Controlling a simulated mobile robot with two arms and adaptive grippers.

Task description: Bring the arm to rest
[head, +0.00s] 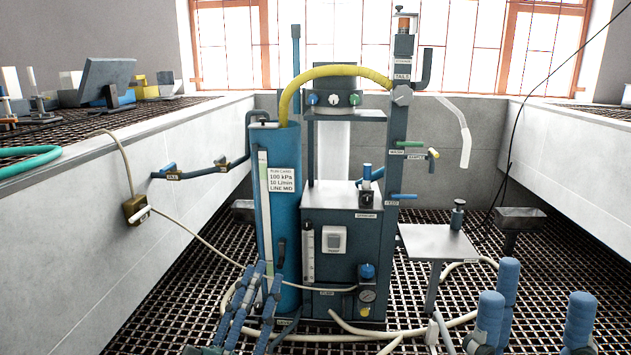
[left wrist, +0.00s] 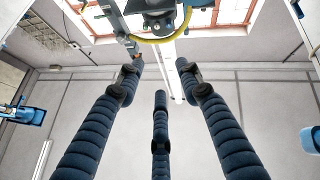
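My left gripper (head: 257,284) is low in the head view, in front of the blue column, with its fingers pointing up. In the left wrist view its three dark blue segmented fingers (left wrist: 160,88) are spread apart with nothing between them, so it is open and empty. My right gripper (head: 526,298) is at the lower right of the head view. Its thick blue fingers point up and stand apart, with nothing seen between them; its lower part is cut off by the frame edge.
The flotation rig (head: 342,250) stands in the middle, beside a blue column (head: 285,210) with a yellow hose (head: 335,72). A small metal table (head: 436,241) is to its right. Cream hoses (head: 345,328) lie over the grating. Pale walls (head: 115,200) flank both sides.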

